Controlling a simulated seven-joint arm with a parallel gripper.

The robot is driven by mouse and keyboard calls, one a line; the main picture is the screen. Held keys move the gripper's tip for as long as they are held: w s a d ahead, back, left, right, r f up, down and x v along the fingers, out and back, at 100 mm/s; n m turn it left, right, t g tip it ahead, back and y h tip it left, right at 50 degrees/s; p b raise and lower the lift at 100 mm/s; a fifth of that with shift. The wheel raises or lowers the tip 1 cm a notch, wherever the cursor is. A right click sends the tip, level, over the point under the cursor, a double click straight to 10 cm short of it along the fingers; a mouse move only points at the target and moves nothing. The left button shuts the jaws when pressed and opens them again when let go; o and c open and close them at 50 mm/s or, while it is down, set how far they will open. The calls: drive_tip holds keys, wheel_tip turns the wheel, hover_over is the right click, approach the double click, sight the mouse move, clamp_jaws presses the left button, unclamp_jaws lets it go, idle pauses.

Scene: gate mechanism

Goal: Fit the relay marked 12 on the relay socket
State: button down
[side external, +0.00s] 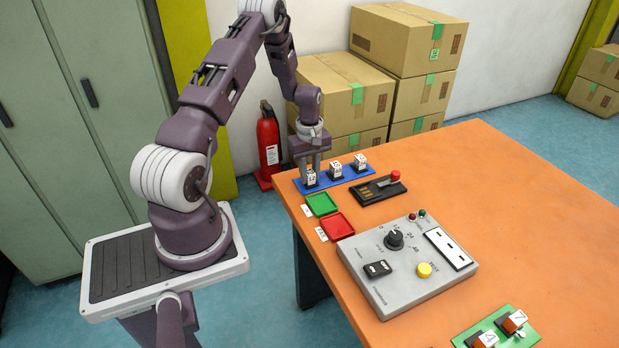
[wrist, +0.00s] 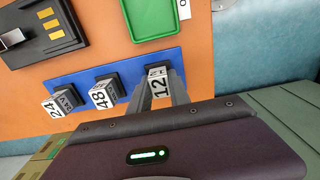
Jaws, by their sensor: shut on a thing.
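In the side view the relay still appears to be at the strip. A black base (side external: 370,191) with gold contacts and a red-topped lever lies beside the strip; it also shows in the wrist view (wrist: 66,45). It looks like the relay socket, though no label confirms this.
Relays marked 48 (wrist: 103,94) and 24 (wrist: 62,102) stand on the same strip. Green (side external: 321,204) and red (side external: 336,226) trays, a grey control panel (side external: 385,280) and a green board (side external: 499,335) occupy the table. The table's right side is clear.

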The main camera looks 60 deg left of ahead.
sight(310, 171)
drive_tip(key=shift+r, duration=0.1)
wheel_tip(310, 171, up, 9)
drive_tip(key=shift+w, duration=0.1)
drive_tip(key=w+d+f, duration=0.1)
drive_tip(key=w+d, duration=1)
drive_tip(key=w, duration=0.1)
drive_tip(key=shift+w+f, duration=0.15)
drive_tip(key=shift+f, duration=3.3)
drive_tip(key=shift+f, duration=0.15)
drive_tip(key=c, duration=1.1)
unclamp_jaws()
